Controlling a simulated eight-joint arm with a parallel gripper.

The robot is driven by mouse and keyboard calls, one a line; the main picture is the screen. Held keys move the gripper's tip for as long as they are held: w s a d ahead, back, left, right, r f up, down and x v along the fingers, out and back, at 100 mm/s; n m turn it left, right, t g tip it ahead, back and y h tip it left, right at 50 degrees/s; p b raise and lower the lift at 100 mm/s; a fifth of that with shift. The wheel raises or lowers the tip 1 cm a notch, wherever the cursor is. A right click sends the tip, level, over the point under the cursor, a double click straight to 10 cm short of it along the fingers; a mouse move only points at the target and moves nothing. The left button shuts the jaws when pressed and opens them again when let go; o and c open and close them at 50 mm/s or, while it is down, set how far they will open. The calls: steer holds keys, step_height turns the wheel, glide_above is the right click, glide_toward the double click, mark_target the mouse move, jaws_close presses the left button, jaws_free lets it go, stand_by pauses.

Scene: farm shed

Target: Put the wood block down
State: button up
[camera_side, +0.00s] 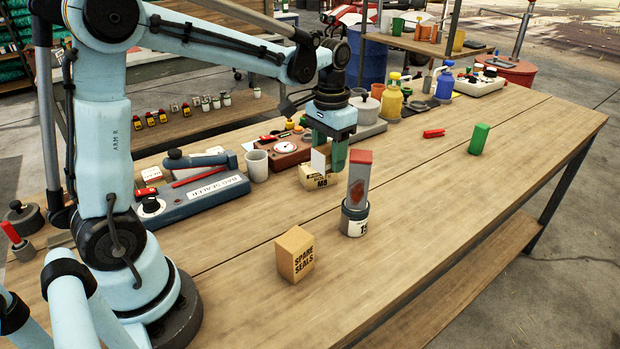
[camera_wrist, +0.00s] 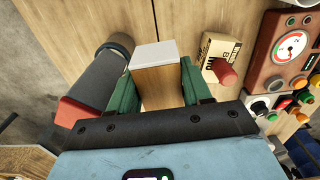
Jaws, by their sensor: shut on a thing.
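The wood block (camera_wrist: 158,82) is between the green jaws of my gripper (camera_wrist: 160,80) in the wrist view. Its far end is pale grey-white and its side is brown wood. In the side view my gripper (camera_side: 336,150) points down over the middle of the bench, and only a pale part of the block (camera_side: 318,160) shows left of the green finger. The block's lower end is hard to make out, so I cannot tell whether it touches the bench.
A small M8 carton (camera_side: 318,180) is close beside my gripper. A spare seals box (camera_side: 295,254) stands in front.

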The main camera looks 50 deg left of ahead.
steer(key=s+f, duration=0.2)
steer(key=s, duration=0.7)
steer(key=shift+f, duration=4.85)
steer(key=shift+f, duration=0.1)
steer(key=o, duration=1.1)
steer(key=shift+c, duration=0.2)
step_height(320, 180, up, 12)
steer(key=s+d+r+t, duration=0.1)
steer(key=s+d+t, duration=0.1)
steer(key=d+t, duration=0.3)
steer(key=shift+d+r+t, duration=0.25)
steer(key=shift+r+t, duration=0.05)
steer(key=shift+t, duration=0.8)
